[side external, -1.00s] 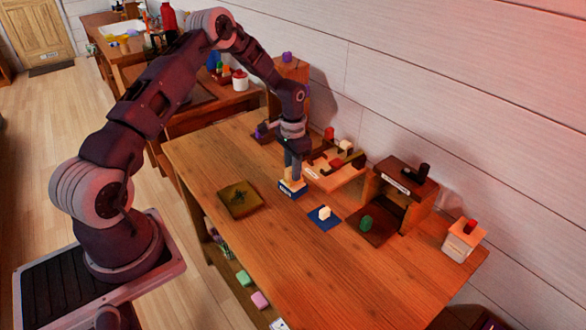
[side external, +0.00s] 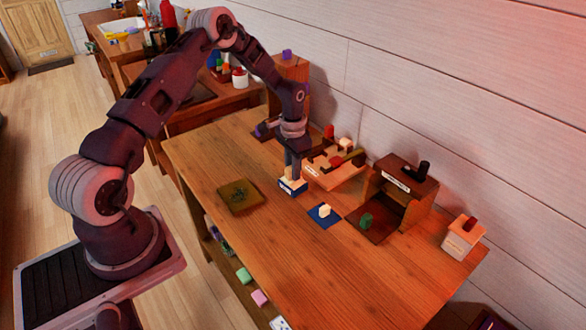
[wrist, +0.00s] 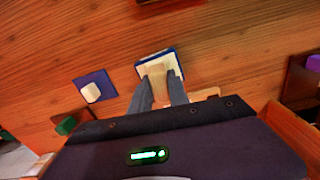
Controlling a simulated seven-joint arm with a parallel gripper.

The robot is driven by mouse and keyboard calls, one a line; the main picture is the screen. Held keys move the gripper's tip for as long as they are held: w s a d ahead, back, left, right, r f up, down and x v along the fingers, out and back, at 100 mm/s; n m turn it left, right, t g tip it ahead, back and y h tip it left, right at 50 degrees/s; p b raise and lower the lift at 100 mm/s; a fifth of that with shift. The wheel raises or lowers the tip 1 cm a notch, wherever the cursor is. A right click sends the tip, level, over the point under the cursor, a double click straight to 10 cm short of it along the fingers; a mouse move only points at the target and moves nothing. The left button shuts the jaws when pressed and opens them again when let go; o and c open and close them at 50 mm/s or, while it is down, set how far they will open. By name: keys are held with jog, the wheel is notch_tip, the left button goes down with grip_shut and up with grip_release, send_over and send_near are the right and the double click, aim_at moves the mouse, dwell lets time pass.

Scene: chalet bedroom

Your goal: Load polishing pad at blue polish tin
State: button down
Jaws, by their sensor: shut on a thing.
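My gripper (side external: 292,174) is shut on a cream polishing pad (wrist: 160,71). It points down over the blue polish tin (side external: 292,189), and the pad is at the tin's pale top. In the wrist view, the tin (wrist: 142,58) shows as a blue-edged square with a whitish top. The pad covers part of that top. I cannot tell whether the pad is pressed on it or just above.
A blue mat (side external: 316,221) with a white block (side external: 324,211) lies right of the tin. An open wooden box (side external: 405,184) and an organizer (side external: 338,180) stand behind. The front tabletop is clear.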

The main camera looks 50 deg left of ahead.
jog(key=shift+r, duration=3.5)
